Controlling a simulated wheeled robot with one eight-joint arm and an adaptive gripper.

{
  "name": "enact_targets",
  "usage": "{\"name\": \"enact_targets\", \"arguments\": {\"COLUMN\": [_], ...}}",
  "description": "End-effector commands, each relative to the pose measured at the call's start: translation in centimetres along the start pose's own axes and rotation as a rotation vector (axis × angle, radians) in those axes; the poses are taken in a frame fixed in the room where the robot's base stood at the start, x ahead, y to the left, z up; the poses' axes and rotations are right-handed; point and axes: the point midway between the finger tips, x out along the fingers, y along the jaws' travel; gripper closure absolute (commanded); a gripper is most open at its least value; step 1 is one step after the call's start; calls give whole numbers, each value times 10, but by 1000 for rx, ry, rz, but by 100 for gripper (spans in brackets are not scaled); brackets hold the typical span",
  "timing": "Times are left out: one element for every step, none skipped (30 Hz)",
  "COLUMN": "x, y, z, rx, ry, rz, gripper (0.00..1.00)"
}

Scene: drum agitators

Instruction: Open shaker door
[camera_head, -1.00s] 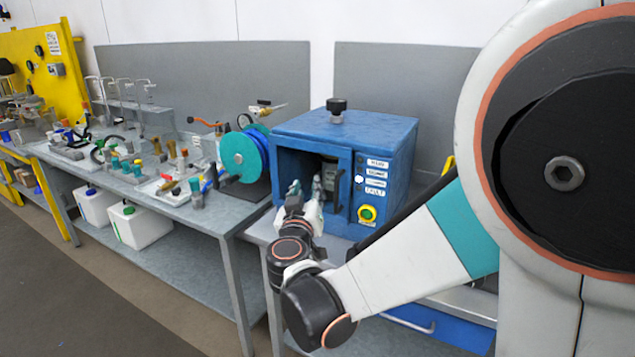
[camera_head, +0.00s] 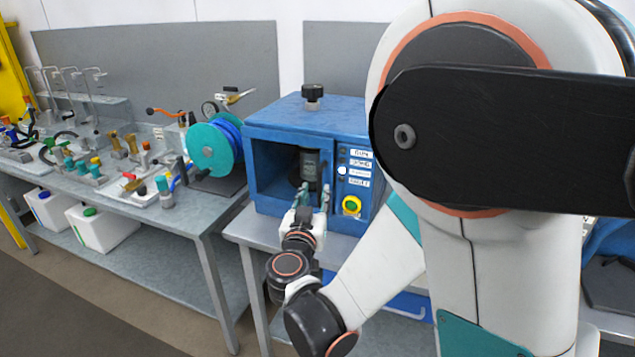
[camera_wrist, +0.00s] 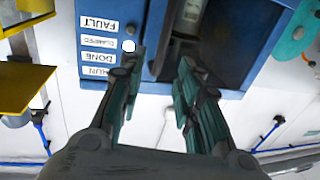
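The shaker is a blue box (camera_head: 345,112) with a dark knob on top, standing on a grey bench in the head view. Its front has a dark, visible interior with a dark cylindrical item (camera_head: 309,165) inside. A slim dark upright handle (camera_head: 326,196) is at the right side of this front, beside the label panel. In the wrist view, which is upside down, the handle (camera_wrist: 157,38) lies beyond and between the fingertips. My gripper (camera_head: 310,194) is in front of the lower right of the opening. The fingers (camera_wrist: 160,62) are apart and empty; contact with the handle cannot be told.
A green-yellow button (camera_head: 351,205) and status labels (camera_head: 360,167) are right of the handle. A teal and blue reel (camera_head: 212,148) stands left of the shaker. The left bench (camera_head: 120,205) holds several tools. My arm hides the shaker's right side.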

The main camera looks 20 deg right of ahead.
Motion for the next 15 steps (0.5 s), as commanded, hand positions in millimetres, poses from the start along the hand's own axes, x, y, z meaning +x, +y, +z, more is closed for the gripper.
{"name": "enact_targets", "arguments": {"x": [12,18,25,31,37,44,48,53,58,62,65,69,71,73,75], "y": [1,1,2,1,0,1,1,1,1,1,0,0,0,0,0], "z": [2,2,2,2,2,2,2,1,1,1,1,1,1,1,1], "rx": [0,0,0,0,-1,-1,-1,-1,-1,-1,-1,-1,-1,-1,-1], "ry": [0,0,0,0,0,0,0,0,0,0,0,0,0,0,0], "rz": [4,3,4,4,3,3,3,2,2,2,2,2,1,1,0], "gripper": [69,69,69,69,69,69,69,69,69,69,69,69,69,69,69]}}
